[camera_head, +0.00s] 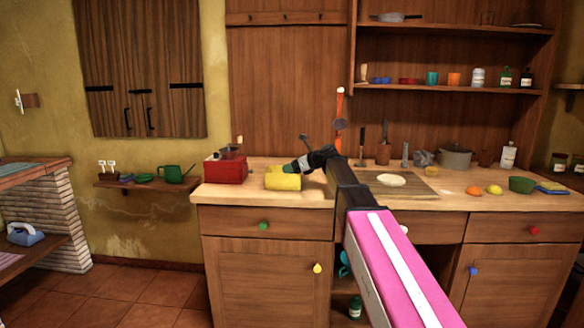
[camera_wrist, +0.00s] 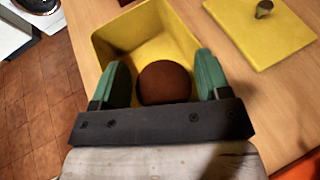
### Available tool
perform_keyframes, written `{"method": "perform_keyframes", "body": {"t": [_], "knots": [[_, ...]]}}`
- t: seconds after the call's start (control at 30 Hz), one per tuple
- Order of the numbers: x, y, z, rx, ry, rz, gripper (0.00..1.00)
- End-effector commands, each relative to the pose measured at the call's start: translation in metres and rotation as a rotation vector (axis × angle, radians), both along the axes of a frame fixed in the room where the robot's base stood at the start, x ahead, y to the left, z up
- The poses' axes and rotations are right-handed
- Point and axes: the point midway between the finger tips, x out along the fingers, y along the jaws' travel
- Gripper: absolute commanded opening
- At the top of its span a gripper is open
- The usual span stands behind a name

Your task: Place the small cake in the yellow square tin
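The yellow square tin (camera_head: 283,180) stands on the wooden counter, right of a red box. In the wrist view the tin (camera_wrist: 120,45) is open at the top. The small cake (camera_wrist: 165,82) is round and dark brown. It lies between the two green fingers of my gripper (camera_wrist: 164,80), over or inside the tin; its underside is hidden. The fingers are apart, with a narrow gap on each side of the cake. In the head view my gripper (camera_head: 291,168) is at the tin, and the cake cannot be made out.
A flat yellow lid with a knob (camera_wrist: 262,30) lies on the counter right of the tin. The red box (camera_head: 226,171) stands close on the left. A board with a pale round item (camera_head: 391,180) lies to the right, under my arm.

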Motion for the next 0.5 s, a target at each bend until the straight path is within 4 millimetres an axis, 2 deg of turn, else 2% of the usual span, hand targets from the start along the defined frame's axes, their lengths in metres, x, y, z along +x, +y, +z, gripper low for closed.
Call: {"method": "perform_keyframes", "body": {"t": [0.27,0.43,0.5], "knots": [[0.0,0.0,0.001,0.0,0.0,0.0,0.7],[0.0,0.0,0.013,0.0,-0.002,-0.001,0.7],[-0.005,-0.009,0.017,0.0,-0.001,-0.003,0.7]]}}
